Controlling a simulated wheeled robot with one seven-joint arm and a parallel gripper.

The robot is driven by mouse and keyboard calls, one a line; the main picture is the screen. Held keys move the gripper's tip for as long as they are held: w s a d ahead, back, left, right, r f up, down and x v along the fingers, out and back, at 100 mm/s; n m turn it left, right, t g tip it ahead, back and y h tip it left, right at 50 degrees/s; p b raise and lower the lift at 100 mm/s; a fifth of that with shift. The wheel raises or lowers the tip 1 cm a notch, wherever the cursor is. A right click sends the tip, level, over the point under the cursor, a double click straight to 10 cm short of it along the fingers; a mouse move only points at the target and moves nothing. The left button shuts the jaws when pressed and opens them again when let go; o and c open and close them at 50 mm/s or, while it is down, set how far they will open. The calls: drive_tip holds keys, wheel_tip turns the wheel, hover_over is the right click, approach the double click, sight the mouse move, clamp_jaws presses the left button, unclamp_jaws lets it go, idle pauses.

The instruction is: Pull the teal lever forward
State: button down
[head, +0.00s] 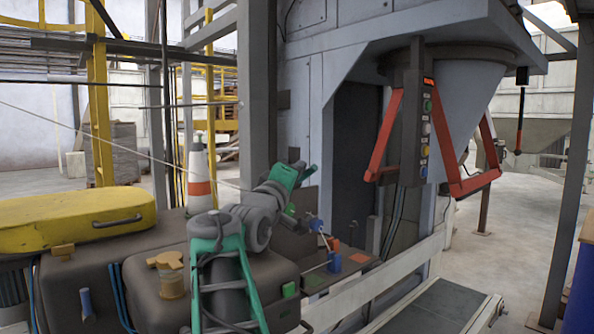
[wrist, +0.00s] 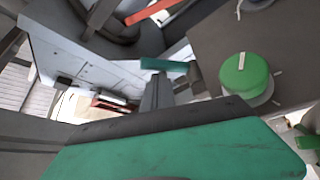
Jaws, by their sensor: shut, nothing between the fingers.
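A teal bar (wrist: 165,65), which looks like the lever, shows in the wrist view just beyond my gripper (wrist: 157,84). My gripper appears as a narrow grey shape with its fingers together and nothing held. I cannot tell whether it touches the bar. The broad green surface across the bottom of the wrist view looks like my own shell. In the head view my green and grey arm reaches up and right toward the machine. Its end covers the area there, and I cannot pick out the lever from my arm's green parts.
A round green knob (wrist: 245,75) with a white mark sits right of my gripper. In the head view, red bars (head: 386,135) flank a button column (head: 425,130) below the hopper. A yellow case (head: 75,218) lies at left.

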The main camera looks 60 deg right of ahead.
drive_tip(key=w+a, duration=0.1)
drive_tip(key=a, duration=0.1)
drive_tip(key=w+a+r+p, duration=0.1)
drive_tip(key=w, duration=0.1)
drive_tip(key=shift+a, duration=0.35)
drive_tip(key=v, duration=0.4)
drive_tip(key=b+v, duration=0.1)
drive_tip(key=v, duration=0.1)
drive_tip(key=shift+d+f, duration=0.1)
drive_tip(key=shift+f, duration=0.25)
drive_tip(key=shift+w, duration=0.1)
